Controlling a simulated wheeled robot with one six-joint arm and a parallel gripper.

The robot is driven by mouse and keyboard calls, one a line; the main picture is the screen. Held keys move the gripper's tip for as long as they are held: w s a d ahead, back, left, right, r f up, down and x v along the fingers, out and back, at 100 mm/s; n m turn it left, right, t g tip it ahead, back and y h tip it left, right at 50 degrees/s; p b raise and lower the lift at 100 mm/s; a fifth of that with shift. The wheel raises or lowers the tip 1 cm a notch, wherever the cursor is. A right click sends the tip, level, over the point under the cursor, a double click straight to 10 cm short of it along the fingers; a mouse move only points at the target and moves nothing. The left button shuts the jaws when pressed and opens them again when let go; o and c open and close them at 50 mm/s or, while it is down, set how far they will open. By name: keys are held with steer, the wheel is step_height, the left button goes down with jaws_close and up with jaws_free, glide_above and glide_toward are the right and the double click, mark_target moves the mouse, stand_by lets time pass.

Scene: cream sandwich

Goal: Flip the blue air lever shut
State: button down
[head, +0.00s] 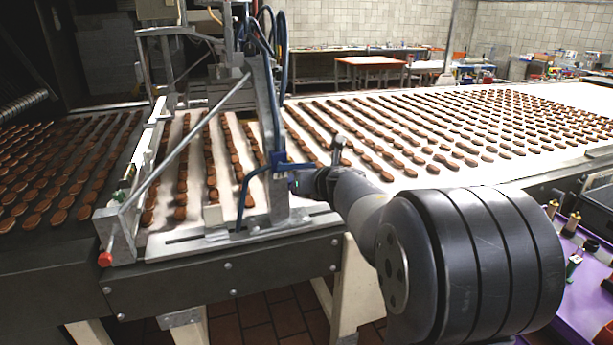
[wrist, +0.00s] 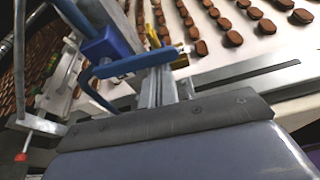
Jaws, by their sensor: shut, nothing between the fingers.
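The blue air lever (head: 296,166) sticks out to the right from a blue valve block (head: 277,160) on the metal upright of the conveyor frame. In the wrist view the lever (wrist: 135,63) is a blue bar reaching right from beside the block (wrist: 105,45), roughly level. My gripper (head: 300,182) is shut and empty, just below and right of the lever in the head view. I cannot tell whether it touches the lever. In the wrist view the grey wrist housing fills the bottom, and the fingertips are not clearly visible.
A blue hose (head: 243,190) curves down beside the upright (head: 270,130). Rows of brown biscuits lie on the pale conveyor belt (head: 430,180). A slanted metal bar and a red knob (head: 105,259) are at the left. A purple-topped table (head: 585,290) stands at the right.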

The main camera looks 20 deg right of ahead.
steer(key=shift+d+r, duration=0.1)
steer(key=shift+r, duration=0.2)
steer(key=shift+f, duration=0.1)
stand_by(0.4)
